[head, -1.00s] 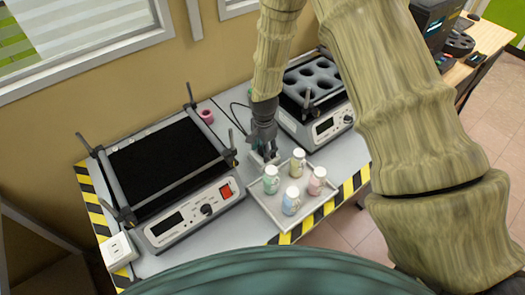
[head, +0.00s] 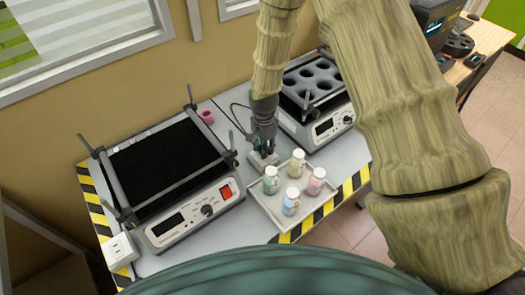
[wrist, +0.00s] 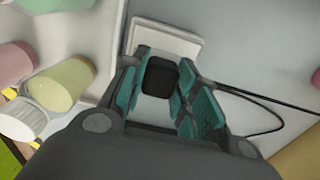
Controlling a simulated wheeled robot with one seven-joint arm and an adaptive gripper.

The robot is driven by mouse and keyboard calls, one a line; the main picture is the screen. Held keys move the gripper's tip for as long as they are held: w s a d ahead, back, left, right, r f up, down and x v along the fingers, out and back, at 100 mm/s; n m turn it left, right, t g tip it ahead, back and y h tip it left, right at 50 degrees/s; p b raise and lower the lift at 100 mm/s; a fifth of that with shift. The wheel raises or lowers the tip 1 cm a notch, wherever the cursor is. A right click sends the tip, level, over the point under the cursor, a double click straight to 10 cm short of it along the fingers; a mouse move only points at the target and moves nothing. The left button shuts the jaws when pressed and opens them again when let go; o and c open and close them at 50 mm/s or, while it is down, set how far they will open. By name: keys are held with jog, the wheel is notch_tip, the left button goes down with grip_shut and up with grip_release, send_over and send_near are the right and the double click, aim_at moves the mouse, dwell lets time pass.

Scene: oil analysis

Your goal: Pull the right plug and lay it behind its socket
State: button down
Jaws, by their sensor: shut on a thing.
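My gripper (head: 265,148) points down behind the tray, between the two machines. In the wrist view, my gripper's teal fingers (wrist: 162,62) are closed around a black plug (wrist: 160,79). A white socket (wrist: 163,38) lies just beyond the plug, partly covered by the fingers. In the head view, this right socket (head: 260,162) shows at the tray's back edge, just below the fingertips. The plug overlaps the socket's edge in the wrist view; I cannot tell whether they touch. Another white socket (head: 120,249) sits at the table's front left corner.
A tray (head: 263,210) with several capped bottles (head: 290,201) stands close in front of the right socket. A black-topped machine (head: 197,210) is left, another with round holes (head: 322,130) right. A black cable (wrist: 255,98) runs right. Bare table lies behind the socket.

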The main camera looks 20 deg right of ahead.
jog(key=shift+r, duration=0.35)
jog(key=shift+r+p, duration=1.4)
jog(key=shift+r, duration=0.5)
jog(key=shift+r, duration=0.15)
jog(key=shift+w+a+f+b, duration=0.15)
jog(key=shift+w+f+b, duration=0.25)
jog(key=shift+w+b, duration=0.55)
jog(key=w+a+b, duration=0.1)
jog(key=w+b, duration=0.2)
jog(key=b, duration=0.3)
jog(key=r+b, duration=0.1)
jog(key=b, duration=0.7)
send_over(249, 145)
jog(key=shift+s+a+f+p, duration=0.1)
jog(key=shift+f+p, duration=0.4)
jog(key=shift+f, duration=4.25)
jog(key=shift+f, duration=0.6)
